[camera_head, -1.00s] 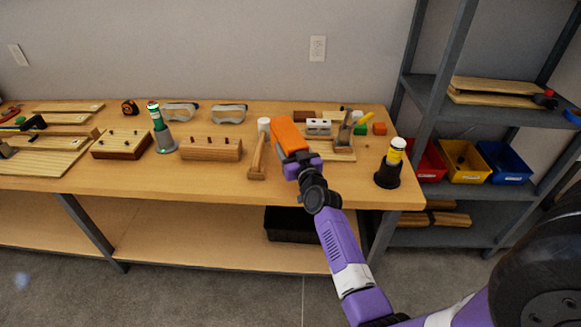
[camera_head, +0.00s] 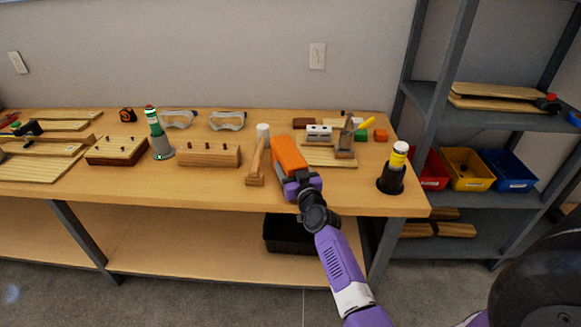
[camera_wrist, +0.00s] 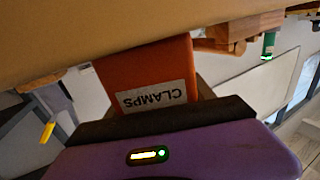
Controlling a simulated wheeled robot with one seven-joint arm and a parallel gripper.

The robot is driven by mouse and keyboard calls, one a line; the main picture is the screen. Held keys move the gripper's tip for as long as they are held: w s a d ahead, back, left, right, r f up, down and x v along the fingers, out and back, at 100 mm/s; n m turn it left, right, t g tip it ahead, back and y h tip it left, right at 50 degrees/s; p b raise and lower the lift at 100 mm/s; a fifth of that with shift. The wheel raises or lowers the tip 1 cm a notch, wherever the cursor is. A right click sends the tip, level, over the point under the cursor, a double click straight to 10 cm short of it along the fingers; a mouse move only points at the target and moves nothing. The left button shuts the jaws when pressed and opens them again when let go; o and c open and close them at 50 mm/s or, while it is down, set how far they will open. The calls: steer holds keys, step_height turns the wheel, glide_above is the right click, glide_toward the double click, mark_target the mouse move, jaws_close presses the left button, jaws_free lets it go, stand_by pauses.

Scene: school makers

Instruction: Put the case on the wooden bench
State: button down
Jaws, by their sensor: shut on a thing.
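The orange case (camera_head: 289,153) is held over the right part of the wooden bench (camera_head: 225,190), near its front edge. In the wrist view the case (camera_wrist: 145,70) shows an upside-down white label reading "CLAMPS". My gripper (camera_head: 297,177) is shut on the near end of the case. It also shows in the wrist view (camera_wrist: 160,118) as a dark jaw and purple body across the case. The bench top fills the upper part of the wrist view. I cannot tell whether the case touches the bench.
A wooden mallet (camera_head: 257,162) stands close left of the case. A wooden board (camera_head: 325,157) with small blocks lies behind and right. A yellow-topped dark holder (camera_head: 392,170) stands at the right front corner. A grey shelf (camera_head: 470,114) with coloured bins stands right of the bench.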

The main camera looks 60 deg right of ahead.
steer(key=shift+c, duration=1.8)
jaws_free()
steer(key=shift+r, duration=0.1)
steer(key=p+v, duration=0.2)
steer(key=v, duration=1)
steer(key=s+a+f+n+t+y, duration=0.1)
steer(key=s+a+n+y, duration=0.15)
steer(key=a, duration=0.85)
steer(key=s+a+f+n+t+y, duration=0.1)
steer(key=s+a+n+y, duration=0.2)
steer(key=a, duration=0.8)
steer(key=s+a+r+n+y, duration=0.1)
steer(key=s+a+r+y, duration=0.2)
steer(key=s+a, duration=0.4)
steer(key=s+a+r+n+y, duration=0.2)
steer(key=s+a+r+y, duration=0.2)
steer(key=s+a, duration=0.3)
steer(key=a+r, duration=0.1)
steer(key=a, duration=0.2)
steer(key=shift+s+a+r, duration=0.3)
steer(key=shift+n, duration=0.25)
